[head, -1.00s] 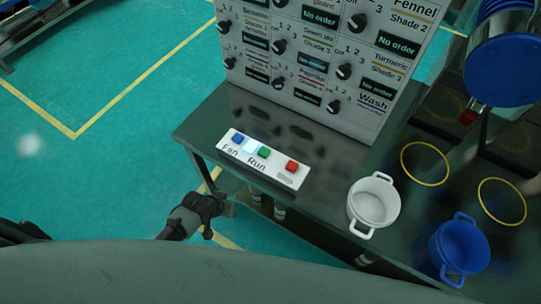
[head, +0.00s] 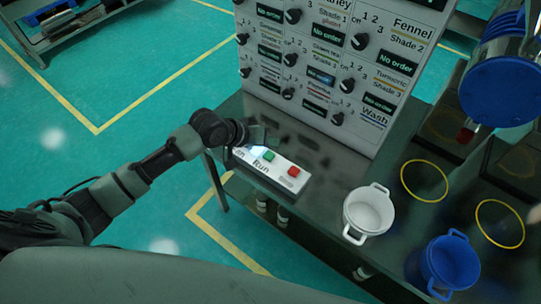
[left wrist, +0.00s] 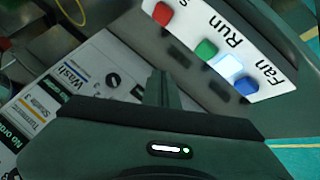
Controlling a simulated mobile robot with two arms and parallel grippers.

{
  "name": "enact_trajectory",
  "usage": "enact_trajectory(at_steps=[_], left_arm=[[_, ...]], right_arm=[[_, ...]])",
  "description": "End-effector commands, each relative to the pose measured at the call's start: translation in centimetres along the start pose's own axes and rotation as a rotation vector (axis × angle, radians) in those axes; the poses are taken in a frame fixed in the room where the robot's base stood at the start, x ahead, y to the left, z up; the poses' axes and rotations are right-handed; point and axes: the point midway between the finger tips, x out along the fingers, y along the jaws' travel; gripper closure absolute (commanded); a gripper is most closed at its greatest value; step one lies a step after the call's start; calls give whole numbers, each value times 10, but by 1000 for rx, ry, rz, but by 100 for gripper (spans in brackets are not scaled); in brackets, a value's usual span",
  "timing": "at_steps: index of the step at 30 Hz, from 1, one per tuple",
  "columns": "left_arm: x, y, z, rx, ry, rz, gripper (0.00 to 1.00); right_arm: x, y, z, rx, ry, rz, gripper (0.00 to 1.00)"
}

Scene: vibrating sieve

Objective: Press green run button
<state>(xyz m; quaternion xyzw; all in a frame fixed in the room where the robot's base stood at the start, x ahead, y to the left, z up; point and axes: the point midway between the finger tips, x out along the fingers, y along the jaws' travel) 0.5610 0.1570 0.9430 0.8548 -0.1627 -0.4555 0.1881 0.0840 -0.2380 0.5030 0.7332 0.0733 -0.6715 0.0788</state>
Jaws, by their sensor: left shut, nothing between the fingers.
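The green Run button (head: 269,156) sits on a white button strip (head: 262,168) at the table's front left edge. A red button (head: 293,171) is to its right. In the left wrist view the green button (left wrist: 206,50) lies between the red button and a lit pale panel, with the blue Fan button (left wrist: 246,86) beyond. My left gripper (head: 258,137) is shut and empty, over the strip's left end, up and left of the green button. It hides the blue button in the head view. Its fingers (left wrist: 162,90) look apart from the buttons. My right gripper is not in view.
A tall panel (head: 345,75) with knobs and order displays stands behind the strip. A white pot (head: 368,212) and a blue pot (head: 445,262) are to the right, near yellow rings on the dark table (head: 325,205). A blue-ended cylinder (head: 500,92) hangs at the right.

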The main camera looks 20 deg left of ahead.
Motion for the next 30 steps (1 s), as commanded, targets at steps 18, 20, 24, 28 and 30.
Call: enact_trajectory(at_steps=[18, 20, 24, 28, 30], left_arm=[[-3, -15, -31, -68, 37, 4, 100], [-2, -15, -30, -68, 37, 4, 100], [4, -19, -26, -67, 37, 3, 100], [14, -26, -19, -67, 37, 3, 100], [20, -30, -14, -67, 37, 3, 100]], right_arm=[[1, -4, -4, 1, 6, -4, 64], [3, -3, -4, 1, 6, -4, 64], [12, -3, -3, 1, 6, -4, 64], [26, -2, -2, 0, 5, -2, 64], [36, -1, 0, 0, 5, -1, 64]])
